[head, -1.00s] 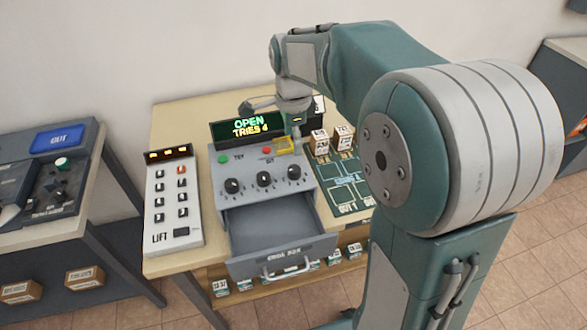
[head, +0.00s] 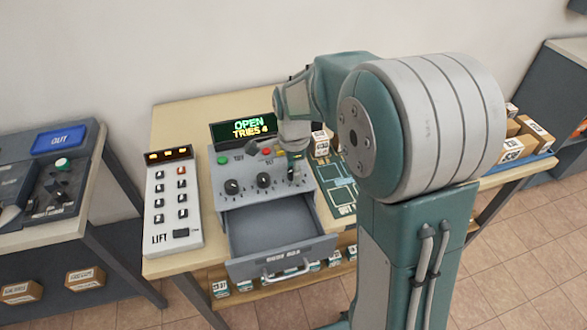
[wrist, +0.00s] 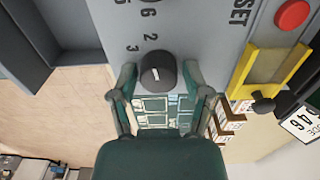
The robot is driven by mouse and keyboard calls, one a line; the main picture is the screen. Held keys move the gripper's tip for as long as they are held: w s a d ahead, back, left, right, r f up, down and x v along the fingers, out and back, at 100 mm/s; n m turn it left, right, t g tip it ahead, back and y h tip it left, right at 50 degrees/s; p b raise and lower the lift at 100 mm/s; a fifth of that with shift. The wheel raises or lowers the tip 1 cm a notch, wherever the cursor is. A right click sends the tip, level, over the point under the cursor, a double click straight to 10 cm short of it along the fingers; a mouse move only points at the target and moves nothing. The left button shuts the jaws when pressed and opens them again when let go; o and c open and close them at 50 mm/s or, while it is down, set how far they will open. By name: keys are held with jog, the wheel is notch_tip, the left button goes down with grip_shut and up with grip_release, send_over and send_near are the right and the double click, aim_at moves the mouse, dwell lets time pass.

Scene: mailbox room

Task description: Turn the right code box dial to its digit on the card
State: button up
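The code box (head: 215,180) stands on the table, its display (head: 243,128) reading "OPEN TRIES 4". The left dial (head: 232,187) and middle dial (head: 263,180) show in the head view; my gripper covers the right one. My gripper (head: 296,174) is at the box's right end. In the wrist view, a black dial (wrist: 157,73) with a white mark sits between the two fingers of my gripper (wrist: 160,72). The fingers are apart, with a narrow gap visible at the right finger; contact on the left is unclear. A white card (wrist: 304,122) with digits is partly cut off at right.
The box's drawer (head: 270,228) stands open at the front. A yellow holder (wrist: 270,75) and red button (wrist: 292,14) lie close right of the dial in the wrist view. A lift panel (head: 172,200) is at left; a green board (head: 340,185) is at right.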

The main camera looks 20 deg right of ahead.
grip_shut()
